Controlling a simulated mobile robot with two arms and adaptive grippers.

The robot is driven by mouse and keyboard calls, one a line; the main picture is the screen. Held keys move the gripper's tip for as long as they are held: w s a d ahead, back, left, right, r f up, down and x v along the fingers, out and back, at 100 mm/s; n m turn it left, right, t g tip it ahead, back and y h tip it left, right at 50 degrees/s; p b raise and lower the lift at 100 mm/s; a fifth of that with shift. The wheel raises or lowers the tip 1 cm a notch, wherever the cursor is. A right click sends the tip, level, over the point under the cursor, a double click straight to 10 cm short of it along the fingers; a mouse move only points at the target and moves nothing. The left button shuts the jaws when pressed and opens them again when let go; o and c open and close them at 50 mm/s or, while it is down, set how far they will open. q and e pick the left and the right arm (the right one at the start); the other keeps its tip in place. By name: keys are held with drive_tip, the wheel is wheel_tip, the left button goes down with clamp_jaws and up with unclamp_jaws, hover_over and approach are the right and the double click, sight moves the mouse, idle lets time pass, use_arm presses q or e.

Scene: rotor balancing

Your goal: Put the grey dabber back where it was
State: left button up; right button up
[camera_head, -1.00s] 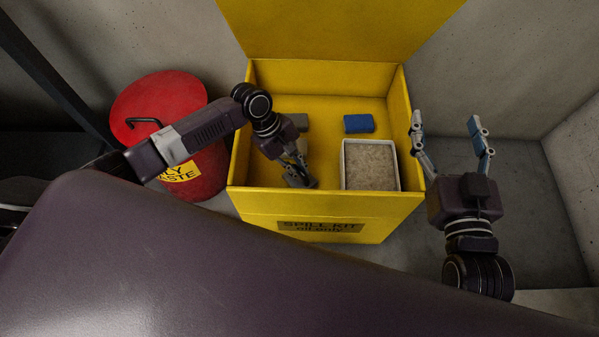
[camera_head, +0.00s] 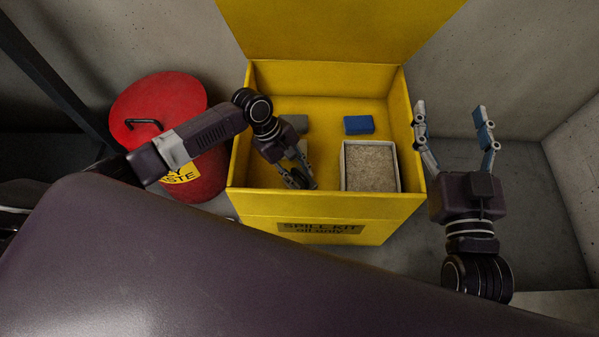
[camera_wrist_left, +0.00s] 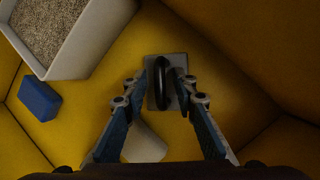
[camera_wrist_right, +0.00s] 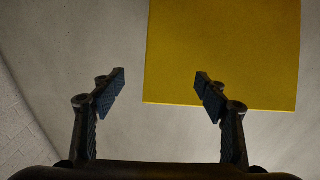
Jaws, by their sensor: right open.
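The grey dabber (camera_wrist_left: 152,101), a grey block with a black loop handle, is on the yellow box floor in the left wrist view. In the head view it is mostly hidden by my left gripper (camera_head: 301,176), low inside the front left of the box. The left fingers (camera_wrist_left: 160,84) stand apart on both sides of the handle, with a gap visible at least on the left side. My right gripper (camera_head: 451,122) is open and empty, outside the box to the right; its fingers also show in the right wrist view (camera_wrist_right: 160,88).
The yellow spill kit box (camera_head: 405,130) has its lid raised. Inside are a pale tray of granules (camera_head: 370,165), a blue block (camera_head: 358,125), a grey block (camera_head: 297,122) and a pale object (camera_wrist_left: 145,142) near the dabber. A red waste bin (camera_head: 160,95) stands left.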

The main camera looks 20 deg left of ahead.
sight(299, 172)
use_arm(q)
drive_tip(key=shift+r, duration=0.15)
drive_tip(key=shift+a+r, duration=0.15)
drive_tip(key=shift+r, duration=0.15)
drive_tip(key=p+v, duration=0.2)
drive_tip(key=v, duration=0.3)
drive_tip(key=shift+r, duration=0.15)
drive_tip(key=p+v, duration=0.2)
drive_tip(key=v, duration=0.4)
use_arm(e)
drive_tip(key=s+d+f+g+h, duration=0.1)
drive_tip(key=s+d+f+g, duration=0.2)
drive_tip(key=f, duration=0.6)
drive_tip(key=s+d+f+g+h, duration=0.2)
drive_tip(key=s+d+f+g, duration=0.1)
drive_tip(key=s+f+g, duration=0.5)
drive_tip(key=shift+s+f+m+g+h, duration=0.3)
drive_tip(key=shift+s+f, duration=0.85)
drive_tip(key=shift+s, duration=0.05)
